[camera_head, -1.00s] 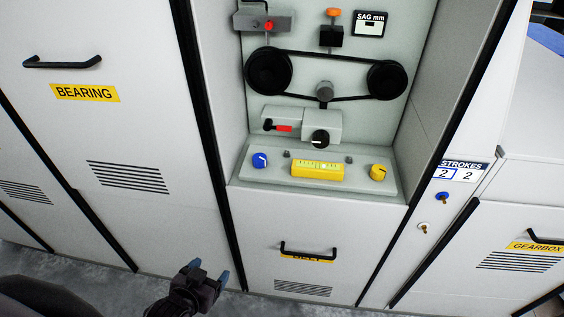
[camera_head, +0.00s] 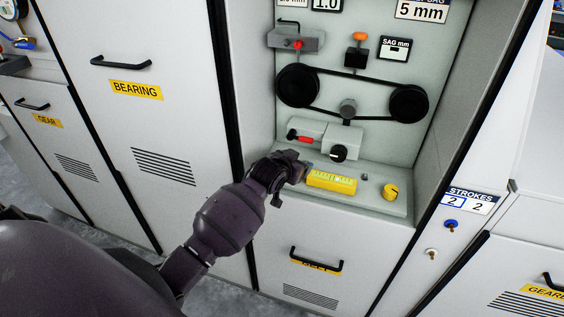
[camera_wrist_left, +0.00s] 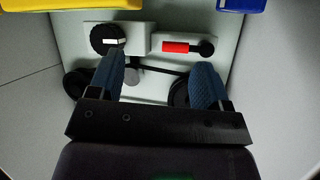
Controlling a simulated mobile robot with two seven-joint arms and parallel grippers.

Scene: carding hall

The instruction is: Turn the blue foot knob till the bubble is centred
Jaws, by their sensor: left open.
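The yellow level (camera_head: 330,182) lies on the pale ledge (camera_head: 368,200), with a greenish vial on top. I cannot make out where its bubble sits. My left gripper (camera_head: 304,168) is at the ledge's left end, beside the level, and hides the blue foot knob in the head view. In the left wrist view my left gripper (camera_wrist_left: 157,82) is open, with nothing held between its blue fingertips. The level's yellow edge (camera_wrist_left: 60,4) shows at top left there. A blue edge (camera_wrist_left: 243,5), apparently the blue knob, is cut off at top right. My right gripper is not in view.
A yellow knob (camera_head: 390,192) stands at the ledge's right end. Behind are a grey block with a black knob (camera_head: 339,153), a red-tipped lever (camera_head: 303,138) and belt pulleys (camera_head: 408,104). Side walls enclose the recess. A black handle (camera_head: 317,262) juts out below.

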